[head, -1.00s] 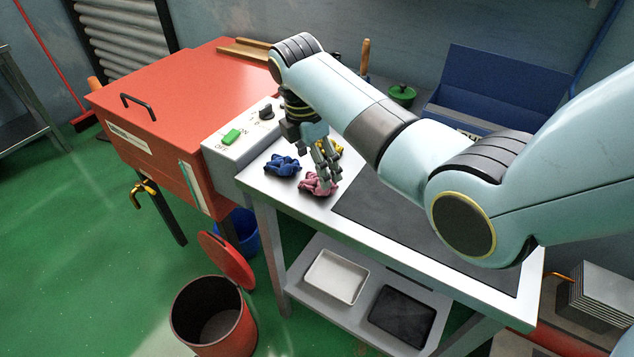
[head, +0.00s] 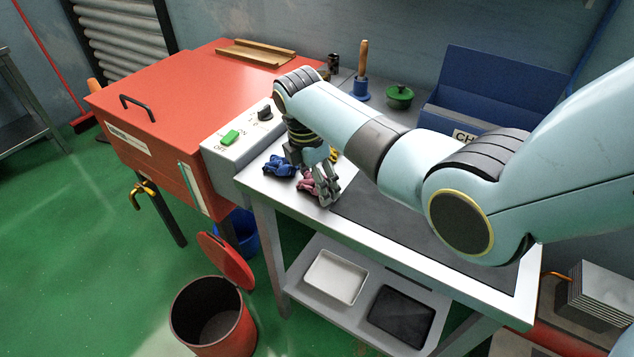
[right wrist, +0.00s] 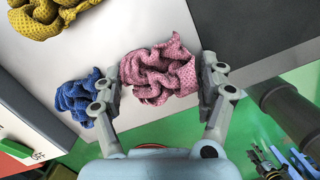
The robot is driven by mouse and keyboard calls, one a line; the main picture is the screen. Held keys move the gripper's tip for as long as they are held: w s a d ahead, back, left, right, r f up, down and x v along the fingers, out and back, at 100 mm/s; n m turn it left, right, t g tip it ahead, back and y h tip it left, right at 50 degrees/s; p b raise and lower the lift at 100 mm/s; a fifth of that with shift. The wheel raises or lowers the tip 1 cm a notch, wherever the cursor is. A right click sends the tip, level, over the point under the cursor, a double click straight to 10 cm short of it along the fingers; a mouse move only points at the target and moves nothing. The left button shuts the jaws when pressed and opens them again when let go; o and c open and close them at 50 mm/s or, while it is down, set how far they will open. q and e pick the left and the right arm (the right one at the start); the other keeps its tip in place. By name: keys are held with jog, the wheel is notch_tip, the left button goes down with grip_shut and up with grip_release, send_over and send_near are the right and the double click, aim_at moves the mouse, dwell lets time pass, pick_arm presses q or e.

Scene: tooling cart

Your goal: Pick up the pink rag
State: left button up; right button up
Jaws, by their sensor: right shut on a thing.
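The pink rag (head: 308,184) is a crumpled cloth near the left end of the cart's top. In the right wrist view the pink rag (right wrist: 160,72) sits between the two fingers of my right gripper (right wrist: 162,85), with a finger against each side. In the head view my right gripper (head: 318,186) is down at the rag, shut on it, and partly covers it. I cannot tell whether the rag is clear of the surface. My left gripper is in neither view.
A blue rag (head: 281,166) lies close on the left, near the gripper finger. A yellow rag (right wrist: 48,14) lies farther back. The cart top (head: 285,187) holds a dark mat (head: 400,215). A red machine (head: 165,95) stands left; an open red bin (head: 212,315) is below.

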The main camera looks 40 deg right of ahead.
jog(key=shift+r, duration=0.55)
notch_tip(320, 180, up, 3)
jog(key=shift+f, duration=0.15)
jog(key=s+d+r, duration=0.6)
jog(key=s+r, duration=0.1)
jog(key=s, duration=0.2)
jog(key=shift+s+d, duration=0.25)
jog(key=shift+s, duration=0.15)
jog(key=shift+o, duration=0.7)
jog(key=shift+r, duration=0.1)
jog(key=c, duration=0.5)
